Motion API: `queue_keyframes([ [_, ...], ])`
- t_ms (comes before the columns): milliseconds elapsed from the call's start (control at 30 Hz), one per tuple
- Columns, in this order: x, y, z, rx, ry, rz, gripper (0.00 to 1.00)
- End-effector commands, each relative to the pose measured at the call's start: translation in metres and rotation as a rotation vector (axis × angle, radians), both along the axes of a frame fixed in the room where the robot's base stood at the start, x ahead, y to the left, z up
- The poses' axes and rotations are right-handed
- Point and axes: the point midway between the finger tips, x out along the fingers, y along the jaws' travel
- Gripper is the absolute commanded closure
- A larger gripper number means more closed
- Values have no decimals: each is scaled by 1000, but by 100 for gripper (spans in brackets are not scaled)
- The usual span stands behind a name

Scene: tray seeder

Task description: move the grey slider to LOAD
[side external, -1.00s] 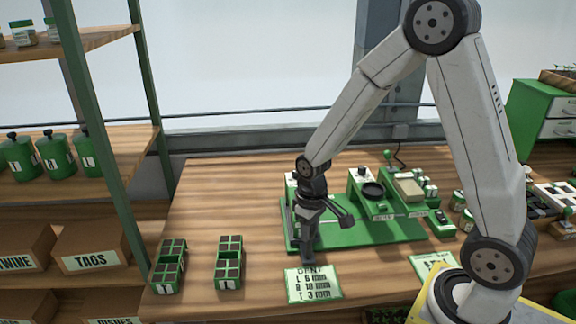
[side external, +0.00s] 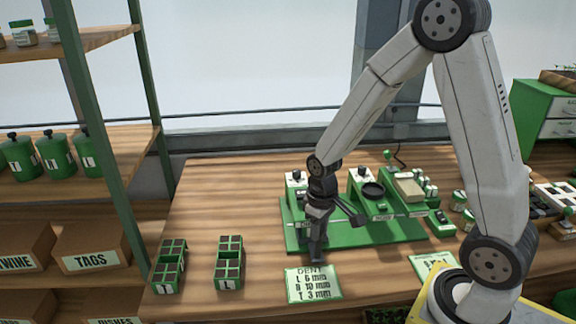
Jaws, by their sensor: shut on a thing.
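The green tray seeder (side external: 352,236) stands on the wooden bench, with its white and green units along the back of its base. My gripper (side external: 317,256) points down at the front of the base, left of its middle. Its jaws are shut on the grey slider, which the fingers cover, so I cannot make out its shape. The LOAD mark cannot be read in this view.
A DENT card (side external: 313,284) lies just in front of my gripper. Two green seed trays, marked T (side external: 169,266) and L (side external: 229,262), stand to the left. A second card (side external: 434,264) and small jars (side external: 459,201) are to the right. The bench's back left is clear.

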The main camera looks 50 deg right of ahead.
Motion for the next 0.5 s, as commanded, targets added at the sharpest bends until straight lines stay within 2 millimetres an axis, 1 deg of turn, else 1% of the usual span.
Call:
queue_keyframes([
  [33, -5, -8, 1, -1, -3, -6, 100],
  [100, -14, -16, 1, -1, -3, -6, 100],
  [300, -36, -39, 1, -2, -3, -6, 100],
  [500, -51, -54, 1, -2, -4, -4, 100],
])
